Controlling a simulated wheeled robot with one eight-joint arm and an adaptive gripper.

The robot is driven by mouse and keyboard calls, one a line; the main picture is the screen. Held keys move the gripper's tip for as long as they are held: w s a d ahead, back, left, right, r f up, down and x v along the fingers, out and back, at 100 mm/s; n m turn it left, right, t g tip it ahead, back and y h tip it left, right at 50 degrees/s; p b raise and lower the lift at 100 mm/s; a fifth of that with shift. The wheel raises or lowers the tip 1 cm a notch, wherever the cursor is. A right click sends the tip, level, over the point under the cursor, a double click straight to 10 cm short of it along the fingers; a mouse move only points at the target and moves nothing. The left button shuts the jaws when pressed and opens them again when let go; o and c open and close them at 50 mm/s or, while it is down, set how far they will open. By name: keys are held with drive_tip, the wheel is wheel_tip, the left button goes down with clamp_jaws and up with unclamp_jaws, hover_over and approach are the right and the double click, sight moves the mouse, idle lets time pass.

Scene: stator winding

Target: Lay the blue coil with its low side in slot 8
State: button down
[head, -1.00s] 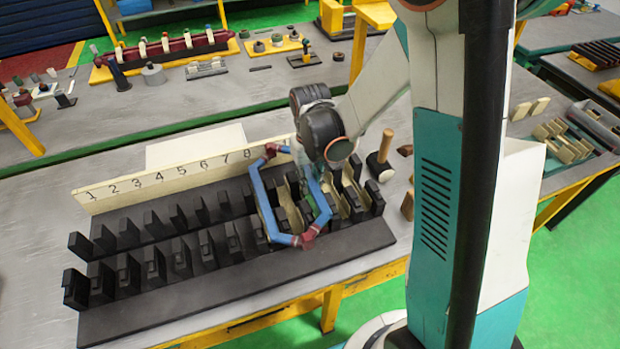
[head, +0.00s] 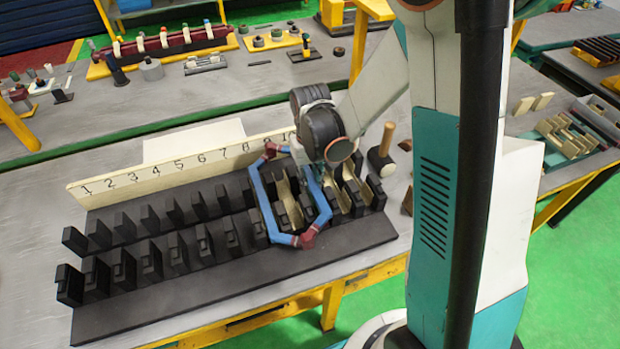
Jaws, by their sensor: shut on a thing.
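The blue coil (head: 258,190) is a six-sided loop with dark red wrapped ends at back and front. It spans the right part of the black slotted stator block (head: 170,306). Its left side runs front to back near the numbers 8 and 9; I cannot tell how high it is or which slot is under it. Its right side (head: 319,198) is under my gripper (head: 312,176). My gripper is shut on the coil; its fingertips are mostly hidden by the wrist and coil. The number board (head: 150,184) stands behind the block, and the number 8 (head: 245,148) is readable.
Cream liners or coils (head: 341,197) sit among the teeth at the block's right. A wooden-handled mallet (head: 384,152) stands just behind the right end. The slots on the left look empty. Grey tabletop is bare at the far left.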

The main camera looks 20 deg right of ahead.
drive_tip(key=shift+s+f+b, duration=0.1)
drive_tip(key=shift+f+b, duration=0.95)
drive_tip(key=shift+f, duration=0.2)
drive_tip(key=c, duration=1.4)
unclamp_jaws()
drive_tip(key=shift+o, duration=0.2)
drive_tip(key=shift+r+p, duration=0.6)
drive_tip(key=shift+r, duration=0.35)
drive_tip(key=shift+r+p, duration=2.4)
drive_tip(key=shift+r, duration=1.3)
wheel_tip(320, 180, up, 12)
